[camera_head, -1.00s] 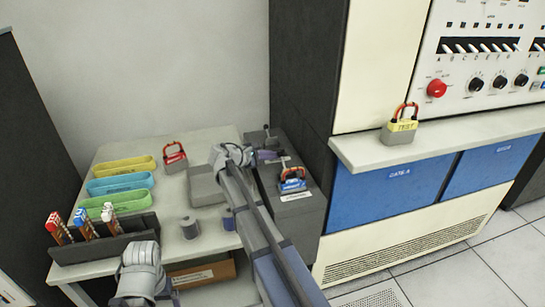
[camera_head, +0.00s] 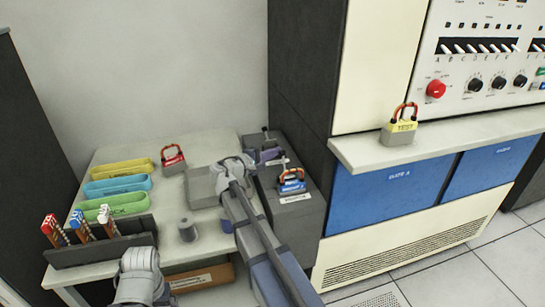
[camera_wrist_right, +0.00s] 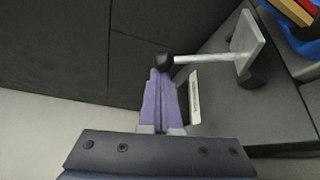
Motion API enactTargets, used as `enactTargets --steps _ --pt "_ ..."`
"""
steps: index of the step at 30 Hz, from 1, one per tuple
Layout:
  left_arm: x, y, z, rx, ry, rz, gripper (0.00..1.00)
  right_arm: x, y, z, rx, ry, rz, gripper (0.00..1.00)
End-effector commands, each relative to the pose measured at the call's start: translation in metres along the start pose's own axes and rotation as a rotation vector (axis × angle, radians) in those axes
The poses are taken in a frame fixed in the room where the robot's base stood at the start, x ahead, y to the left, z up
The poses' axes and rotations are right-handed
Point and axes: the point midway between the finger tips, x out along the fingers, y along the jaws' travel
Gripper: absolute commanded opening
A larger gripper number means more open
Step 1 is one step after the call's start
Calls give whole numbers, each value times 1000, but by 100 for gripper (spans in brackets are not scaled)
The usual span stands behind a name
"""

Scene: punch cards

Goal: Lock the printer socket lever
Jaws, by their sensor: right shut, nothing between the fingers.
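In the right wrist view, a socket lever shows as a silver rod (camera_wrist_right: 205,58) with a black knob (camera_wrist_right: 166,61), running to a pale upright plate (camera_wrist_right: 246,45). My right gripper (camera_head: 272,155) is shut and empty over the dark socket box (camera_head: 302,215). Its purple fingertips, also in the wrist view (camera_wrist_right: 160,74), are at the black knob; I cannot tell whether they touch it. In the head view, two levers stand on the box, the nearer partly hidden by the gripper. My left arm (camera_head: 139,270) is at the bottom left; its fingers are not clear.
A blue padlock (camera_head: 292,181) with a red shackle sits on the box's near end. A red padlock (camera_head: 173,159), a grey tray (camera_head: 203,187), coloured trays (camera_head: 118,186) and a card rack (camera_head: 98,246) are on the left table. A yellow padlock (camera_head: 399,131) stands on the ledge.

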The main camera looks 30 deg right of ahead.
Motion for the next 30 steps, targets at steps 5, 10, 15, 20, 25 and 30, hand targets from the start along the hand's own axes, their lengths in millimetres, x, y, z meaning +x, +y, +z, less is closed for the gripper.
enactTargets --steps 5,10,15,20,25,30 --pt "14 1 -1 0 0 0 93 -7 0 13 138 1 81 0" --pt "24 2 -1 0 0 0 93 -13 1 23 253 1 149 0" --pt "29 3 -2 0 0 0 93 -18 3 31 334 1 195 0" --pt "28 3 -2 0 0 0 93 -21 5 36 349 2 204 0" --pt "27 3 -2 0 0 0 93 -23 4 39 349 2 203 0" --pt "27 3 -2 0 0 0 93 -24 4 40 348 1 203 0"
